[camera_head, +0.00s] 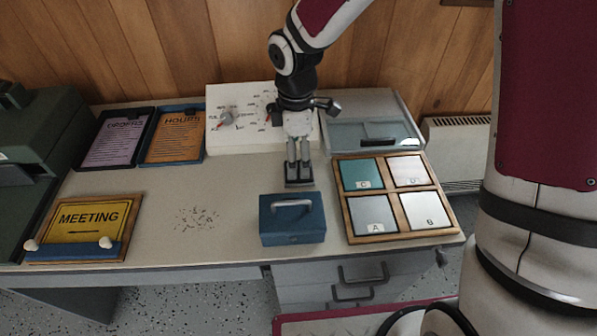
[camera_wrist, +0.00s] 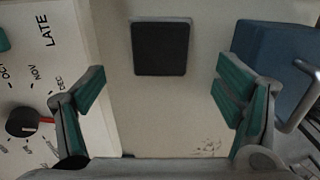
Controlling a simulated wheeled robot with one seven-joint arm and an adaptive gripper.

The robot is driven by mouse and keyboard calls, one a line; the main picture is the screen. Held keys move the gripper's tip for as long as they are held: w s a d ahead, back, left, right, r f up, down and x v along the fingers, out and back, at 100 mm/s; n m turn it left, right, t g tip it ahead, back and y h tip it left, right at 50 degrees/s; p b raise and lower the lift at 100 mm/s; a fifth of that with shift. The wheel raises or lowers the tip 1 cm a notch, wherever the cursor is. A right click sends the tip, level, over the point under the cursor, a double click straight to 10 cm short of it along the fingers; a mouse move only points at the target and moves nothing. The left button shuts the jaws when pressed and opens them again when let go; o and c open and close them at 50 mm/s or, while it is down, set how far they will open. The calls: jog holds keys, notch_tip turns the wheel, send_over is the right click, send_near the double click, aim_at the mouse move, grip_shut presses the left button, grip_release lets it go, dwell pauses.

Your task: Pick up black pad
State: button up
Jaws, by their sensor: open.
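The black pad (camera_wrist: 160,48) is a dark square with a thin lighter edge, lying flat on the desk in the wrist view. In the head view it shows as a dark patch (camera_head: 299,183) just below my fingertips. My gripper (camera_head: 299,166) points down over the desk with nothing between its fingers. In the wrist view my gripper (camera_wrist: 160,92) has its teal-lined fingers spread wide. The pad sits beyond the fingertips, toward the top of the picture. The gap in height is hard to judge.
A blue box with a handle (camera_head: 292,220) stands close in front of the pad. A white dial board (camera_head: 240,140) is behind it. A wooden frame with lettered tiles (camera_head: 452,206) is at the right, the yellow MEETING sign (camera_head: 92,217) at the left. Dark crumbs (camera_head: 197,218) lie on open desk.

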aim_at(299, 170)
jog(key=f, duration=0.3)
jog(key=f+b, duration=0.1)
jog(key=f, duration=0.1)
jog(key=shift+d+f, duration=0.1)
jog(key=shift+d, duration=0.15)
jog(key=shift+s, duration=0.1)
jog(key=c, duration=1.4)
